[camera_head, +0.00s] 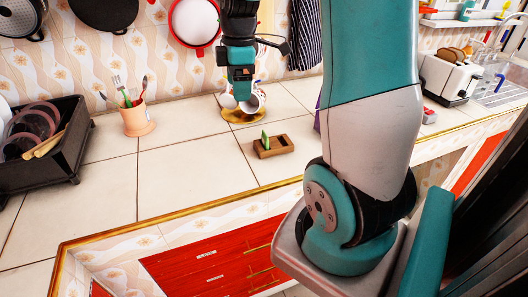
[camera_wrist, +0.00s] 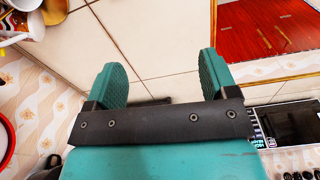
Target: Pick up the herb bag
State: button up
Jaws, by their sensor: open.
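A small upright green item (camera_head: 265,140), perhaps the herb bag, stands in the left part of a small brown wooden box (camera_head: 274,151) on the tiled counter. It is too small to be sure what it is. My gripper (camera_head: 243,96) points down, behind and to the left of the box, in front of the white mugs in the picture. In the wrist view, its two teal fingers (camera_wrist: 160,62) are wide apart with bare tile between their tips. A dark strip between the finger bases is mostly hidden, and I cannot tell what it is.
White mugs (camera_head: 255,101) stand on a yellow tray (camera_head: 238,116). A utensil cup (camera_head: 137,120) and black dish rack (camera_head: 62,150) are left, a toaster (camera_head: 449,79) right. Pans hang on the wall. The tiles (camera_head: 180,165) left of the box are clear.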

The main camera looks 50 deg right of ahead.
send_over(264, 137)
notch_tip(264, 137, down, 3)
jog(key=shift+n+g, duration=0.3)
jog(key=shift+n, duration=0.2)
notch_tip(264, 137, down, 11)
jog(key=shift+s+d+f, duration=0.15)
jog(key=shift+w+a+f+p, duration=0.15)
jog(key=shift+f+p, duration=0.3)
jog(key=shift+f, duration=1)
jog(key=shift+w+a+f+p, duration=0.1)
jog(key=shift+f+p, duration=0.3)
jog(key=shift+f, duration=1.05)
jog(key=shift+d, duration=0.1)
jog(key=c, duration=1)
